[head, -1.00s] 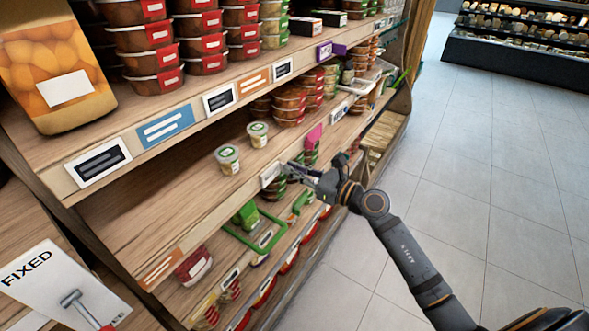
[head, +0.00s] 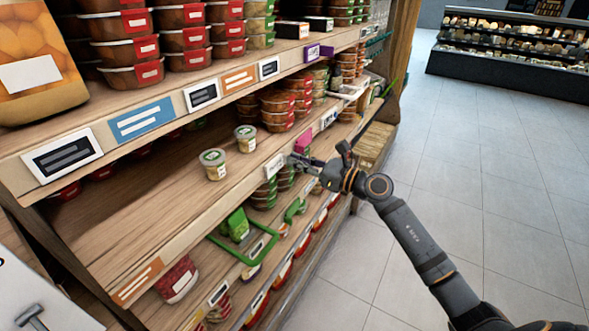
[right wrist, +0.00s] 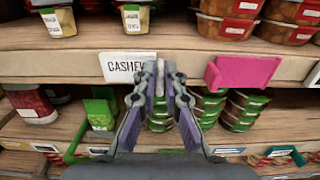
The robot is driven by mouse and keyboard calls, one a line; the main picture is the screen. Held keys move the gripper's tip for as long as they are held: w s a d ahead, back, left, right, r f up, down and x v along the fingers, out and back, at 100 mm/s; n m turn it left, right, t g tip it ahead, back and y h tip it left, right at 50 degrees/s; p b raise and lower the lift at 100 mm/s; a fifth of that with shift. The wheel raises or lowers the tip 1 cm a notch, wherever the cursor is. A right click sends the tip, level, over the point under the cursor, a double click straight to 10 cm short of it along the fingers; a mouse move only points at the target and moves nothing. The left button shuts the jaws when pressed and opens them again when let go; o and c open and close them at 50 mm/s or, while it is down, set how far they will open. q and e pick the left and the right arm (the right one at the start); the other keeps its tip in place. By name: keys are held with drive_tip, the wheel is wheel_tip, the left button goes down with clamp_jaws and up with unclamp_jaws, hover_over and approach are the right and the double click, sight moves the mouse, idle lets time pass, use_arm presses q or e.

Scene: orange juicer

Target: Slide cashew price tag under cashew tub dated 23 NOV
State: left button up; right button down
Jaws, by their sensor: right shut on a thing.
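The white price tag reading "CASHE…" (right wrist: 122,67) is at the front edge of the middle shelf; my fingers cover its right end. It also shows in the head view (head: 274,166). My right gripper (head: 291,161) is shut on the tag's right end; its fingertips (right wrist: 160,72) are close together there. My left gripper is out of view.
A pink tag holder (right wrist: 242,72) sticks out right of the cashew tag. Stacked red-labelled tubs (head: 278,110) stand farther along the shelf. The middle shelf's near left part (head: 130,205) is bare.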

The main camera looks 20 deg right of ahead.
drive_tip(key=c, duration=1.4)
unclamp_jaws()
drive_tip(key=shift+c, duration=0.2)
wheel_tip(320, 180, up, 10)
